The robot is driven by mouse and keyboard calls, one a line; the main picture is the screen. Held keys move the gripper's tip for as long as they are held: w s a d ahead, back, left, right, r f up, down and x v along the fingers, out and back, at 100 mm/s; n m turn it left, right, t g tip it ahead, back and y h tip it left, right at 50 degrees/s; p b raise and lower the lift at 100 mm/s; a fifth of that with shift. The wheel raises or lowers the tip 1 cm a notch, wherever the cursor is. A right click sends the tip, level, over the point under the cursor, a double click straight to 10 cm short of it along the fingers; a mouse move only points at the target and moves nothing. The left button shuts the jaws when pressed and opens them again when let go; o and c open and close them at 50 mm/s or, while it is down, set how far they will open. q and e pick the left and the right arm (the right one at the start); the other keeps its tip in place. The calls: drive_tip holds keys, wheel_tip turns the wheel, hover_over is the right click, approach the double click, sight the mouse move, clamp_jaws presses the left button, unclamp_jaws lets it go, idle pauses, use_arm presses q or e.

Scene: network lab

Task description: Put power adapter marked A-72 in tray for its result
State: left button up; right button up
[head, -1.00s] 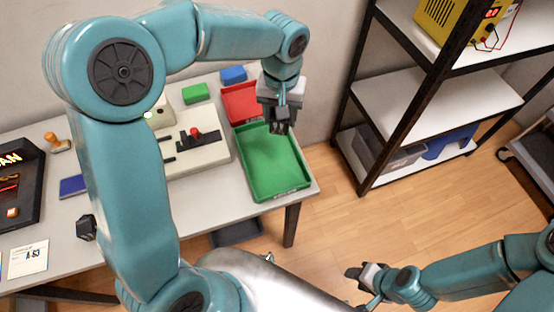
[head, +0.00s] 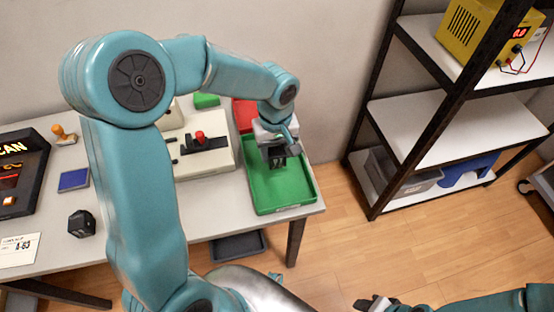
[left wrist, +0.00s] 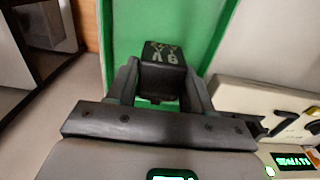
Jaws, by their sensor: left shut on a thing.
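My left gripper (head: 280,160) is shut on a black power adapter (left wrist: 163,66) and holds it over the green tray (head: 297,195). In the left wrist view the adapter sits between the two fingers, with light markings on it, seen upside down; I cannot read A-72 there. The green tray's floor (left wrist: 120,30) shows behind it. Whether the adapter touches the tray floor is unclear. The red tray (head: 243,112) is behind the green one, partly hidden by my arm. My right gripper (head: 375,303) is at the bottom edge, its jaws unclear.
A cream tester (head: 205,160) with a red-knobbed lever stands left of the green tray. Another black adapter (head: 82,223) lies near a slip (head: 18,250) apparently reading A-63. A blue pad (head: 73,180) and stamp (head: 63,135) are further back. A shelf rack (head: 440,125) stands right.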

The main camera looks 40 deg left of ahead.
sight(276, 161)
use_arm(q)
wheel_tip(276, 161, down, 4)
drive_tip(key=shift+f, duration=0.15)
drive_tip(key=shift+f+b, duration=0.15)
drive_tip(key=shift+b, duration=0.25)
drive_tip(key=o, duration=1.3)
drive_tip(key=shift+c, duration=0.2)
drive_tip(key=shift+d, duration=0.1)
